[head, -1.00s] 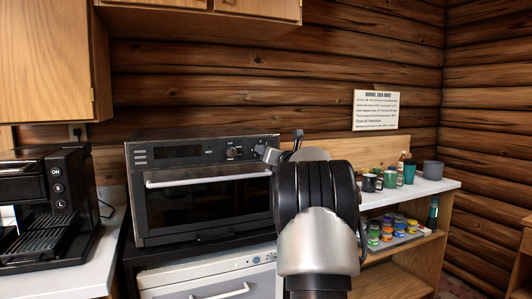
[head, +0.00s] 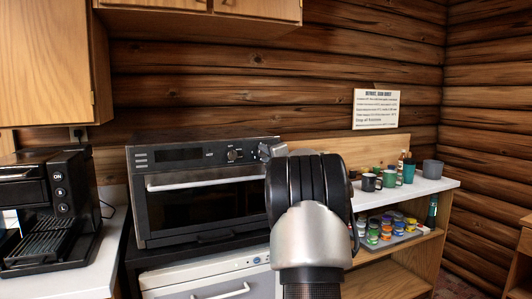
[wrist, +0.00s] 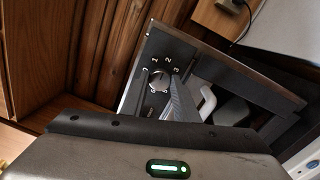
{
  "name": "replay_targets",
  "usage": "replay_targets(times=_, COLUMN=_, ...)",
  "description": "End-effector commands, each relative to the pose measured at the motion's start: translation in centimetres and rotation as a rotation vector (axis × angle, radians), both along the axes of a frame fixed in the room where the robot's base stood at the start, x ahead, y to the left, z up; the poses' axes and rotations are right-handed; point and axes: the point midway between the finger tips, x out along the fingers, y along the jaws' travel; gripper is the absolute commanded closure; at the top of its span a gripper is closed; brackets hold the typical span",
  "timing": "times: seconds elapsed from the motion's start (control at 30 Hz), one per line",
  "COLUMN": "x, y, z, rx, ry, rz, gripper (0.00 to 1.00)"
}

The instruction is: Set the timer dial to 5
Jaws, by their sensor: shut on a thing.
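The dark toaster oven (head: 200,146) stands at the middle left of the head view. A small round knob (head: 232,155) shows on its upper front panel. In the wrist view, the timer dial (wrist: 159,80) is a pale round knob with the digits 1, 2 and 3 around it. My gripper (head: 268,151) is at the right end of the oven panel in the head view, largely hidden by my wrist. In the wrist view my gripper (wrist: 172,92) has a grey finger against the dial. It is shut on the dial; the contact and the dial's pointer are not clear.
The oven handle (head: 205,179) runs below the panel. A black coffee machine (head: 47,205) stands on the left counter. Cups (head: 389,178) and several coloured jars (head: 387,228) are on the shelf unit to the right. A paper sign (head: 376,109) is on the log wall.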

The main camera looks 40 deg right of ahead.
Motion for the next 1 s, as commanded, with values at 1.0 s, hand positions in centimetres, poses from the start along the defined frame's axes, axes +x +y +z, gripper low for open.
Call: replay_targets(times=1.0, x=0.04, y=0.2, z=0.23, rx=0.939, ry=-0.223, rz=-0.001, gripper=0.95)
